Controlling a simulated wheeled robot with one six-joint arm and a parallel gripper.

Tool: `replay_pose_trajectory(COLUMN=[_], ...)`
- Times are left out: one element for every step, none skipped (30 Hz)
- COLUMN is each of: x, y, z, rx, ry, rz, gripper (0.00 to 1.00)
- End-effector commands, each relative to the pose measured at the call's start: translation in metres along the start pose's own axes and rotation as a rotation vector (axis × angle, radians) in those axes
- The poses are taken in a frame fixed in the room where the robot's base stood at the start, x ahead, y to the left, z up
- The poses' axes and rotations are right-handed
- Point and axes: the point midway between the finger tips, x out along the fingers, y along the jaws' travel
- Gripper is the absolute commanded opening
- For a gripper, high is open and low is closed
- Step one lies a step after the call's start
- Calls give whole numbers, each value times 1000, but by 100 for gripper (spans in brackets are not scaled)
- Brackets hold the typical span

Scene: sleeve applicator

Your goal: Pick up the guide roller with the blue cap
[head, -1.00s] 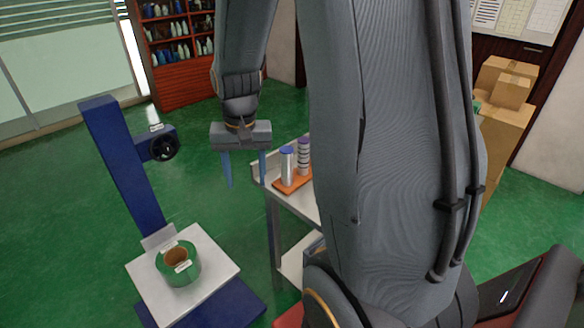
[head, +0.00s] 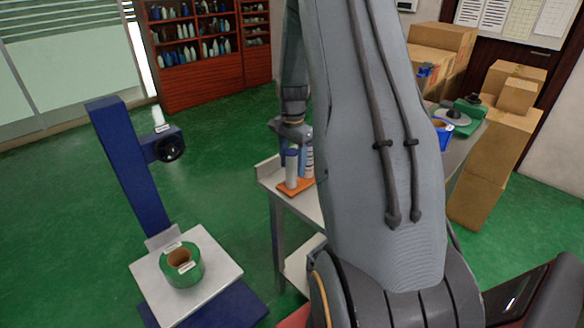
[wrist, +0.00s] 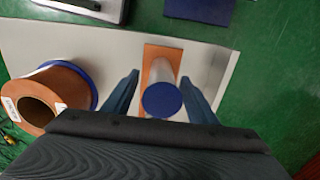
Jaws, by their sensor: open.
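The guide roller with the blue cap (wrist: 162,100) is a smooth silver cylinder standing on an orange board (wrist: 161,52). In the wrist view it lies between the two fingers of my gripper (wrist: 160,80). The fingers are spread, with a gap on both sides of the cap. In the head view my gripper (head: 294,148) is down at the rollers, and a silver roller (head: 291,170) stands on the board's near left part. A second, banded roller (head: 309,160) stands close behind it, partly hidden by my arm.
The board is on a pale metal table (head: 300,205). A brown spool with blue flange (wrist: 62,92) lies on the table, left in the wrist view. A blue stand (head: 130,165) with a green roll (head: 187,277) on its plate is at left. Boxes (head: 487,150) are at right.

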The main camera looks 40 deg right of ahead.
Motion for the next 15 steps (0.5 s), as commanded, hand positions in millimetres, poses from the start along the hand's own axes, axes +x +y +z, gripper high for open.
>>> replay_pose_trajectory(x=[6, 9, 15, 18, 22, 28, 30, 33, 35, 37, 38, 39, 39, 39, 39], y=[0, 0, 0, -1, -1, -1, -1, -1, -2, -2, -2, -2, -2, -2, -2], z=[2, 2, 3, 3, 3, 3, 3, 3, 2, 3, 3, 2, 2, 2, 2], rx=[-1, -1, -1, -2, -1, -1, -1, -1, -1, -1, -2, -2, -2, -2, -2], ry=[-2, -2, -3, -2, -2, -2, -2, -1, -1, -1, -1, 0, 0, 0, 0], rz=[3, 3, 4, 3, 3, 3, 3, 2, 1, 1, 1, 1, 0, 0, 0], gripper=[52, 52, 52, 52, 52, 52, 52, 52, 52, 52, 52, 52, 52, 52, 52])
